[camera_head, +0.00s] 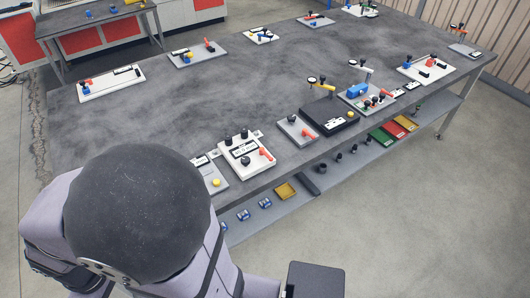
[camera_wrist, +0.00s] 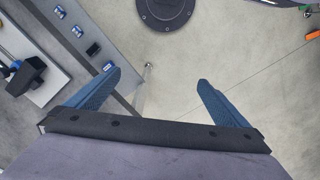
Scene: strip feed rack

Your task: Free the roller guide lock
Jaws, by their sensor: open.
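The grey worktable (camera_head: 160,135) carries several small fixture plates. I cannot tell for sure which part is the roller guide lock. A white plate (camera_head: 232,165) with black knobs and an orange-red handle (camera_head: 266,155) stands at the near edge. Beside it are a grey plate (camera_head: 290,134) with a black knob and red handle, and a black block fixture (camera_head: 330,117). My gripper (camera_wrist: 158,77) is open and empty in the wrist view, its blue fingers apart over the floor. A black knob (camera_wrist: 26,76) on a fixture lies left of it, apart from the fingers.
A lower shelf (camera_head: 245,228) under the table holds blue parts and coloured trays (camera_head: 286,191). In the wrist view, a shelf with blue parts (camera_wrist: 58,12) lies left of the fingers. A dark round base (camera_wrist: 165,10) is at the top. Open floor (camera_wrist: 240,60) lies to the right.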

